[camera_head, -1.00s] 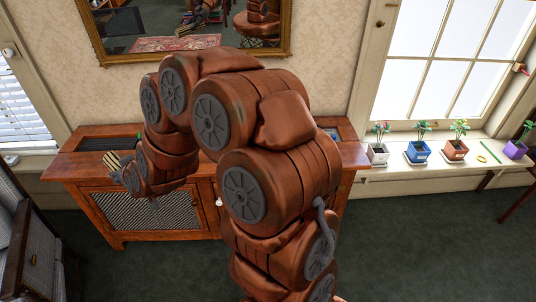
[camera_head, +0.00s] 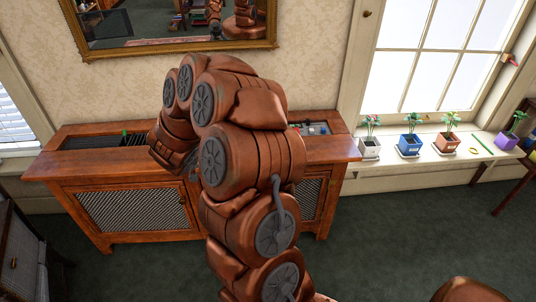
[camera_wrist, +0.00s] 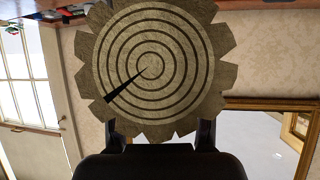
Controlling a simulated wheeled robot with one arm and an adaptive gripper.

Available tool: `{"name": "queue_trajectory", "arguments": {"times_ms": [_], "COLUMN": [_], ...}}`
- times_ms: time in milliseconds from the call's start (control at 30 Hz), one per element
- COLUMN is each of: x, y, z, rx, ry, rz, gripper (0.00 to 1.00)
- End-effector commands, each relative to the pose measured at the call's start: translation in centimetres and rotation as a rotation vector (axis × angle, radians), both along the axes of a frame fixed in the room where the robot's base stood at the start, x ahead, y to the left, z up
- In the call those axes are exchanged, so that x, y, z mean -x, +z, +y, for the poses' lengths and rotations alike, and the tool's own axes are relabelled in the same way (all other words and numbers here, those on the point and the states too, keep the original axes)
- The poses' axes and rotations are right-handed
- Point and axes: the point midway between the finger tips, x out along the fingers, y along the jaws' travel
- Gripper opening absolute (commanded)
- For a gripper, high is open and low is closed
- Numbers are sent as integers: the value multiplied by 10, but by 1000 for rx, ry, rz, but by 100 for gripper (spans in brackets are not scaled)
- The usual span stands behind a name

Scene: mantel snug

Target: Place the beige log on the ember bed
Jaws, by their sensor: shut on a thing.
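The beige log (camera_wrist: 150,68) fills the middle of the wrist view, its round ringed end with a dark crack and jagged bark edge facing the camera. My gripper (camera_wrist: 160,132) is shut on it, with dark fingers at its lower edge. In the head view, my arm hides the gripper and log. I cannot make out the ember bed for certain in either view.
A wooden cabinet (camera_head: 75,165) stands against the wall, with a dark recess (camera_head: 95,141) at left in its top and another with small items (camera_head: 312,129) at right. A gilt-framed mirror (camera_head: 180,48) hangs above. Potted plants (camera_head: 409,147) line the windowsill.

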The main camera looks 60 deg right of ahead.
Motion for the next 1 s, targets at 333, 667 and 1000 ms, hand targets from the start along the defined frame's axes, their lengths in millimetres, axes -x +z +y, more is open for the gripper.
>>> {"name": "queue_trajectory", "arguments": {"times_ms": [333,667,1000], "x": [128,173,143], "y": [-60,-76,-79], "z": [-86,-105,-148], "rx": [0,3,6], "ry": [-452,-598,-598], "rz": [0,-1,-4], "gripper": [0,0,0]}}
